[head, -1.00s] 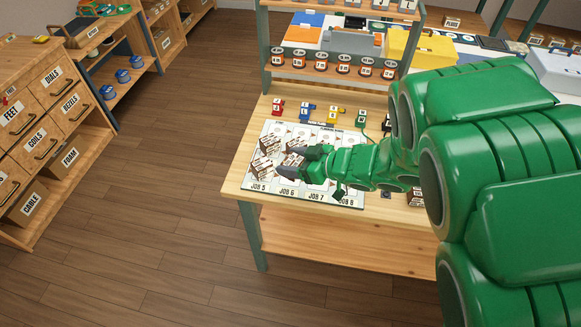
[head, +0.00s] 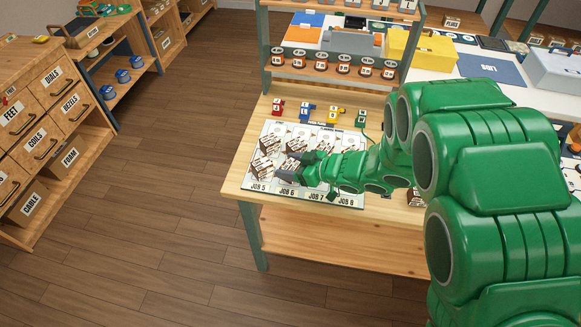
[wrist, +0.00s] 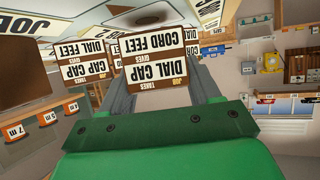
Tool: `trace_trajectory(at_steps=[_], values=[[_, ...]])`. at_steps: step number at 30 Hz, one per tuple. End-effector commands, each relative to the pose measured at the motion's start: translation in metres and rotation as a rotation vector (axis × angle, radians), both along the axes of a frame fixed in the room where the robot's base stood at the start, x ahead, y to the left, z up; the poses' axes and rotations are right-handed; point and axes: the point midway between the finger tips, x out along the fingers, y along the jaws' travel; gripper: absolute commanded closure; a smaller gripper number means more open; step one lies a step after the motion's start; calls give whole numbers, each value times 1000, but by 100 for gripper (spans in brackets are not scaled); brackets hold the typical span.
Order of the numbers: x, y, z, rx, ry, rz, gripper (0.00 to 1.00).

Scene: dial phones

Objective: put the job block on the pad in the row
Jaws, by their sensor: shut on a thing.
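A job block, white and brown with printed words, is held between the fingers of my gripper (wrist: 160,92); its face in the wrist view reads upside down "JOB TAKES DIAL CAP GIVES CORD FEET" (wrist: 155,60). In the head view my gripper (head: 294,168) is low over the job board (head: 345,198), near the JOB 6 column, with the held block (head: 289,166) between its fingertips. Other job blocks stand on the board at the left, one at the back (head: 269,143) and one nearer (head: 263,167); another (head: 297,146) is just behind my gripper. Whether the held block touches the board is unclear.
Small red (head: 278,106), blue (head: 306,112), yellow (head: 333,115) and green (head: 361,118) lettered pieces stand behind the board. A shelf with several dials (head: 320,66) rises behind them. My arm hides the bench's right part, where another block (head: 415,197) partly shows.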

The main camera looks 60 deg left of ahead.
Motion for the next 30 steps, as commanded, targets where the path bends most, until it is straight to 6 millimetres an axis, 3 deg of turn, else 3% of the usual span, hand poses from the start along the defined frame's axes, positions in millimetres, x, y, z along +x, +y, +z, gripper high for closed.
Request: trace_trajectory(at_steps=[16,17,21,30], values=[[0,0,-13,0,-1,0,69],[0,0,-12,0,-1,0,34],[0,0,-12,0,-1,0,12],[0,0,-12,0,-1,0,12]])
